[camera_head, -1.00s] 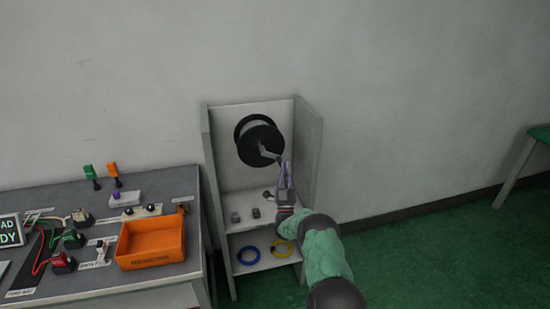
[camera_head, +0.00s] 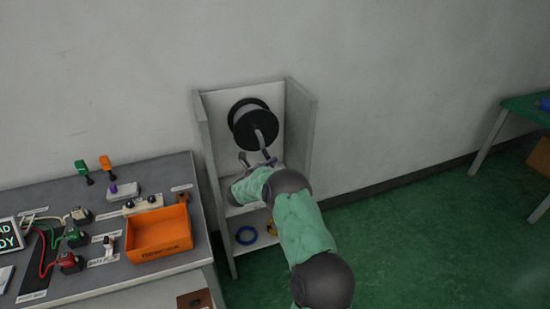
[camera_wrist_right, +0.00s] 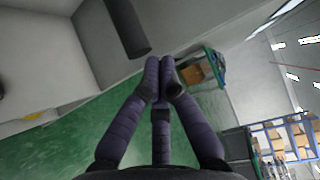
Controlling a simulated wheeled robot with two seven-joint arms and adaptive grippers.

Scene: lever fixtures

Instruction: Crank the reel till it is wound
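The reel (camera_head: 254,122) is a black-flanged drum with a pale core, mounted on the back panel of a grey open cabinet. Its grey crank arm (camera_head: 262,142) points downward from the hub. My right gripper (camera_head: 257,160) is just below the reel, close to the lower end of the crank, partly hidden by my own wrist. In the right wrist view, the purple fingers (camera_wrist_right: 164,66) come together with nothing seen between them. A dark cylinder, seemingly the crank handle (camera_wrist_right: 126,28), is above and left of the fingertips, apart from them. My left gripper is out of view.
The cabinet's right side wall (camera_head: 300,130) stands close to my right arm. A bench (camera_head: 110,265) with an orange bin (camera_head: 158,232) and several levers is on the left. Green floor is open on the right.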

